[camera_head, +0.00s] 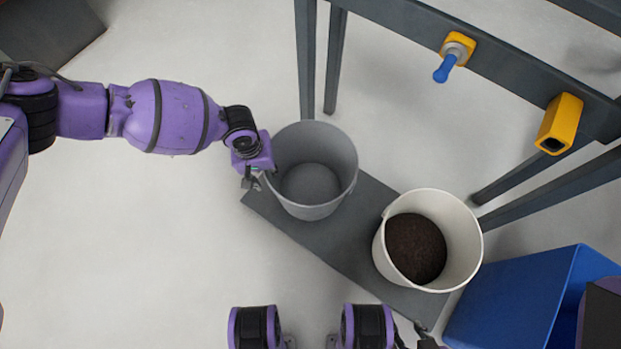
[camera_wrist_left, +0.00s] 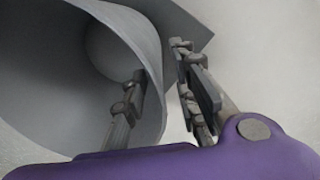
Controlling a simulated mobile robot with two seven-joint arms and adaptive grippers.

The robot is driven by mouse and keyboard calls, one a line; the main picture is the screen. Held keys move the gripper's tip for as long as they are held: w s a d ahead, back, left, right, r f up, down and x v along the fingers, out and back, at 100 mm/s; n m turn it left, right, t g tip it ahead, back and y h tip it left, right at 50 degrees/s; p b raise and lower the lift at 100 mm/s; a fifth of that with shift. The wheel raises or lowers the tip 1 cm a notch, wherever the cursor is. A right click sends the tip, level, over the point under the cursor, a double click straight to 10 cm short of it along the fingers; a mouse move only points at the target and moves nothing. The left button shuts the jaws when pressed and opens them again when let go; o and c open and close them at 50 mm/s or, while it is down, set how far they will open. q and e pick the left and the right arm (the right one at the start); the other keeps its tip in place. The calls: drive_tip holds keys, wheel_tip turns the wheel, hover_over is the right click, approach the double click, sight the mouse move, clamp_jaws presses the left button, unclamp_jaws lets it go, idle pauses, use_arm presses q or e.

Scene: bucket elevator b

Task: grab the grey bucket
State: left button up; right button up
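The grey bucket (camera_head: 313,205) stands open and empty on the far-left part of a dark plate, and its wall and inside fill the left of the left wrist view (camera_wrist_left: 150,70). My left gripper (camera_head: 252,180) is at the bucket's left rim. In the left wrist view its two fingers (camera_wrist_left: 160,95) are spread apart, one over the bucket's inside and the other outside, with the bucket wall between them. I cannot see a firm grip. My right gripper (camera_head: 424,337) shows only in part at the bottom edge, below the white bucket; its fingers are unclear.
A white bucket (camera_head: 465,240) with dark soil (camera_head: 415,248) stands on the same dark plate (camera_head: 350,238), right of the grey one. A blue bin (camera_head: 510,305) is at lower right. A grey frame (camera_head: 400,22) with a blue-tipped knob (camera_head: 446,66) and yellow block (camera_head: 560,124) stands behind. The left floor is clear.

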sight(271, 177)
use_arm(q)
drive_tip(key=f+b, duration=0.1)
drive_tip(key=f, duration=0.1)
drive_tip(key=f+b, duration=0.1)
drive_tip(key=f, duration=0.1)
drive_tip(key=w+d+f+b, duration=0.1)
drive_tip(key=f, duration=0.1)
drive_tip(key=shift+r, duration=0.1)
clamp_jaws()
idle(0.3)
